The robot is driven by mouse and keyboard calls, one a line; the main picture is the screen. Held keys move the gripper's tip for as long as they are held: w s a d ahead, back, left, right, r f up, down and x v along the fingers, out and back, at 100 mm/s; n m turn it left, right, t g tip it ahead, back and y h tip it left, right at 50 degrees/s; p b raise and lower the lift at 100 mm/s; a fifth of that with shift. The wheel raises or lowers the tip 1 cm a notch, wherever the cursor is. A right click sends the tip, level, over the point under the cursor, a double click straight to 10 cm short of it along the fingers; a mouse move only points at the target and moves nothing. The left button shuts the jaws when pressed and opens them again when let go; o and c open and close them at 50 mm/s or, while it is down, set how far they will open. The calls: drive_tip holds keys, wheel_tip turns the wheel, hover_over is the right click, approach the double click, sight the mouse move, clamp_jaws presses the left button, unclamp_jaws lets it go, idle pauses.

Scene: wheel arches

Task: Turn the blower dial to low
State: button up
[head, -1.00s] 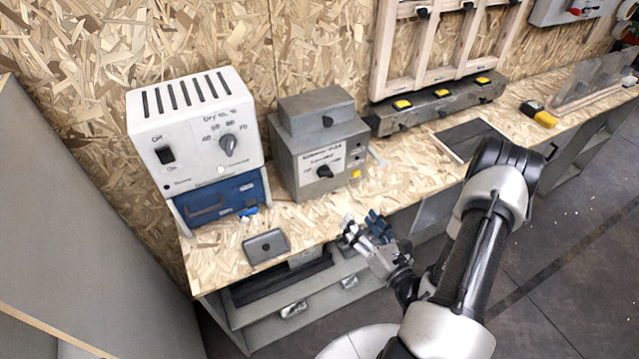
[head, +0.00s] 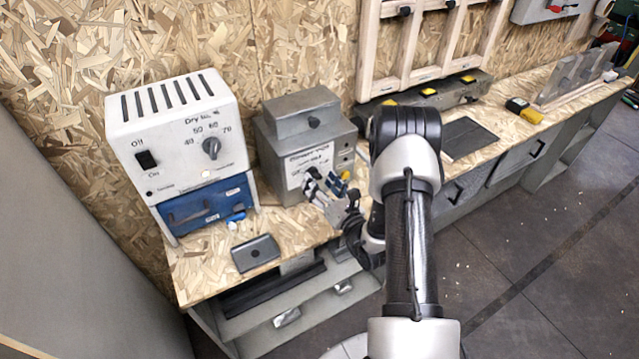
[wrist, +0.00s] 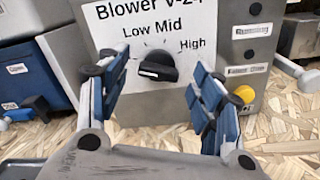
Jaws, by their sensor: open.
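The blower box (head: 300,150) is a grey metal unit on the bench, and its white label shows in the wrist view (wrist: 140,15). Its black dial (wrist: 158,66) sits below the printed "Low", "Mid" and "High". A pale mark shows on the dial's lower left; I cannot tell surely which setting it points to. My gripper (wrist: 153,76) is open in front of the panel, with one blue-padded finger on each side of the dial and visible gaps to it. In the head view my gripper (head: 328,190) covers the dial.
A white drying unit (head: 175,125) with its own knob and a blue drawer stands to the left. A small grey tray (head: 255,253) lies at the bench's front edge. A yellow button (wrist: 243,94) sits right of the dial. Dark plate (head: 468,140) lies further right.

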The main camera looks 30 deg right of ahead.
drive_tip(key=shift+w, duration=0.6)
drive_tip(key=c, duration=1.1)
